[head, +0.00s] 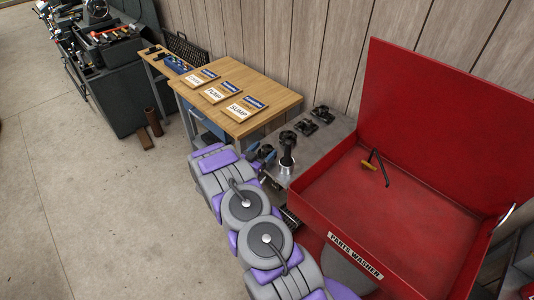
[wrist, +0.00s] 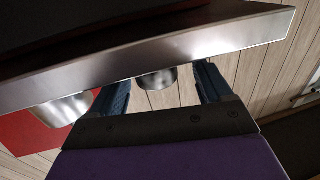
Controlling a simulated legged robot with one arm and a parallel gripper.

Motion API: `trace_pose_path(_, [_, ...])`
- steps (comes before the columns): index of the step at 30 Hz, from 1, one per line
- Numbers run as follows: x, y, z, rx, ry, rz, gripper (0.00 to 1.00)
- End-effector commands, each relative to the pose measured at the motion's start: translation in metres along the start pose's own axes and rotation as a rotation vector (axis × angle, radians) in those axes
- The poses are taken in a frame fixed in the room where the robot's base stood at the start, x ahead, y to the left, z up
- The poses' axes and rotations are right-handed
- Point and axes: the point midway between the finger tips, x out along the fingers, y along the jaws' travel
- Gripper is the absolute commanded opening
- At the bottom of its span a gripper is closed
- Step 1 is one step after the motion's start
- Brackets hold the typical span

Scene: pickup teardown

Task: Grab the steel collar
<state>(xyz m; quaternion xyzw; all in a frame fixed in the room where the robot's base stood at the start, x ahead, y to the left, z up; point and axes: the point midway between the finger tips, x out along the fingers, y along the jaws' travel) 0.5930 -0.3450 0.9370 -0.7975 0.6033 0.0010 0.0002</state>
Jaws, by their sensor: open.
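In the head view, my gripper (head: 264,159) is at the near left edge of the steel bench (head: 306,154), beside a dark upright part with a flared base (head: 287,150). I cannot pick out the collar in the head view; my gripper may hide it.
The red parts washer (head: 400,190), holding a wooden-handled tool (head: 370,165), is close on the right. Dark parts (head: 322,114) lie at the bench's back. A wooden table (head: 255,88) with labelled boards stands behind left. Open floor (head: 110,220) is at left.

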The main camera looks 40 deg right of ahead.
Motion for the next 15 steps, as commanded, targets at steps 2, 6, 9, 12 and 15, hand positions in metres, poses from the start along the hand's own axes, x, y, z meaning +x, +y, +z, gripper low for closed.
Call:
trace_pose_path(2, [0.012, 0.004, -0.002, 0.002, 0.0, 0.005, 0.79])
trace_pose_path(6, [0.029, 0.004, -0.003, 0.002, 0.002, 0.002, 0.79])
trace_pose_path(9, [0.036, 0.004, -0.003, 0.002, 0.002, 0.002, 0.79])
trace_pose_path(12, [0.04, 0.004, -0.004, 0.001, 0.002, 0.002, 0.79])
trace_pose_path(15, [0.04, 0.004, -0.004, 0.0, 0.002, 0.001, 0.79])
